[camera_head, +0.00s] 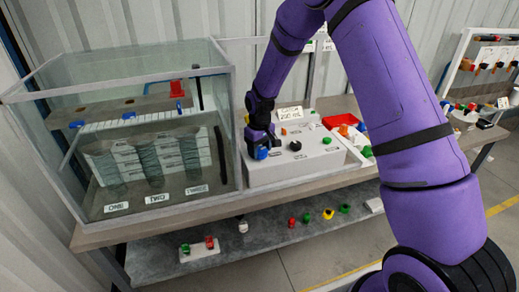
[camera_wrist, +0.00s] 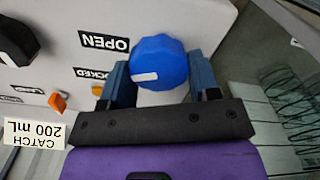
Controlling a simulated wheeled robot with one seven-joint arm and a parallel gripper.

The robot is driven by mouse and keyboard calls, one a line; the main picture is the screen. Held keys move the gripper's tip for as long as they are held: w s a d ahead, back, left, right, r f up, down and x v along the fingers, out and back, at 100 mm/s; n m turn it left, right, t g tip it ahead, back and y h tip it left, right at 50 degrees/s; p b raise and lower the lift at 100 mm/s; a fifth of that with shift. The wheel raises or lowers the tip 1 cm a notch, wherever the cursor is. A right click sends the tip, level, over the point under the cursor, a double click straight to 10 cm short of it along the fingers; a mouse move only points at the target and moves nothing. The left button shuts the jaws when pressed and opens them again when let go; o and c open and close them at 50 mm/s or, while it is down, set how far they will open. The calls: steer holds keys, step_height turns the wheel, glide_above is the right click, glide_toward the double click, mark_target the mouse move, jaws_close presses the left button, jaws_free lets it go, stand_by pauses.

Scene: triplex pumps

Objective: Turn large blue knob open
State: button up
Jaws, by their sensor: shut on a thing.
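The large blue knob (camera_wrist: 158,62) sits on the white panel (camera_wrist: 60,95) between the two fingers of my gripper (camera_wrist: 160,85) in the wrist view. A white mark on the knob points to the left of that picture. Labels OPEN and LOCKED stand on the panel beside it. In the head view the blue knob (camera_head: 261,153) is at the left end of the white panel box (camera_head: 270,173), partly hidden by my gripper (camera_head: 258,146), which reaches down from above. My fingers are shut on the knob's sides.
A glass tank (camera_head: 225,120) with labels ONE, TWO and THREE stands just left of the knob. A black knob (camera_head: 295,146), an orange lever (camera_wrist: 58,101) and a CATCH 200 mL sign (camera_head: 290,113) are nearby. A red tray (camera_head: 340,121) lies right.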

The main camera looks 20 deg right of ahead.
mark_target(260, 149)
steer(key=shift+d+m, duration=0.1)
steer(key=shift+m, duration=2.2)
steer(key=o, duration=0.9)
step_height(260, 149, up, 11)
steer(key=shift+f, duration=0.1)
